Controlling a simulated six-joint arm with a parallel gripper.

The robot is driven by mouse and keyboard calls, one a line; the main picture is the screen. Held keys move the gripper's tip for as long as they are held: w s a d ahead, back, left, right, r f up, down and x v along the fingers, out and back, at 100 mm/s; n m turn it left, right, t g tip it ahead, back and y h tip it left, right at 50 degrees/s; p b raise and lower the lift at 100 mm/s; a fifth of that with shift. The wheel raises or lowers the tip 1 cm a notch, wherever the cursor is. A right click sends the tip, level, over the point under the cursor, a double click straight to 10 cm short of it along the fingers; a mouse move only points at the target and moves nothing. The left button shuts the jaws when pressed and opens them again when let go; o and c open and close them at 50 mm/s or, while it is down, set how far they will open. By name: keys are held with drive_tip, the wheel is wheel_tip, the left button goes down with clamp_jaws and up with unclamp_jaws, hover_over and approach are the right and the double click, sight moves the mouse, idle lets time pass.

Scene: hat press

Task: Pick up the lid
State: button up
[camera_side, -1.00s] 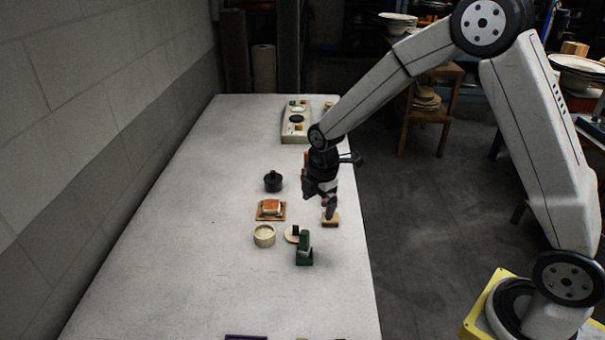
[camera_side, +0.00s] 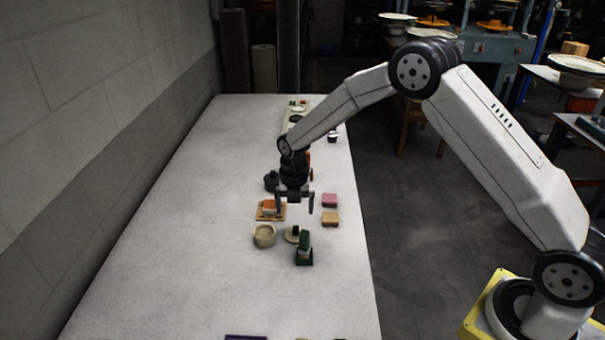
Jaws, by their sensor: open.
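The lid (camera_side: 291,239) appears to be the pale flat disc with a dark knob, lying on the table just right of a cream round pot (camera_side: 264,236). A green upright object (camera_side: 304,252) stands close in front of the lid and hides part of it. My gripper (camera_side: 295,208) points down above the table, just behind and over the lid as seen here. Its two fingers are spread left and right with nothing visible between them. The exact height of the fingertips above the lid is hard to tell.
An orange block on a tan board (camera_side: 265,215) lies beside my left finger. A pink block (camera_side: 329,200) and an orange block (camera_side: 330,220) lie to the right. A dark pot (camera_side: 271,182) stands behind. A pale tray (camera_side: 289,124) lies far back. The front table is mostly clear.

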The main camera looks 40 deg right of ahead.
sight(296, 227)
drive_tip(key=shift+f, duration=1.25)
drive_tip(key=shift+f, duration=0.1)
drive_tip(key=shift+s+f, duration=0.1)
drive_tip(key=shift+f, duration=2.35)
drive_tip(key=c, duration=0.9)
drive_tip(key=shift+r, duration=0.15)
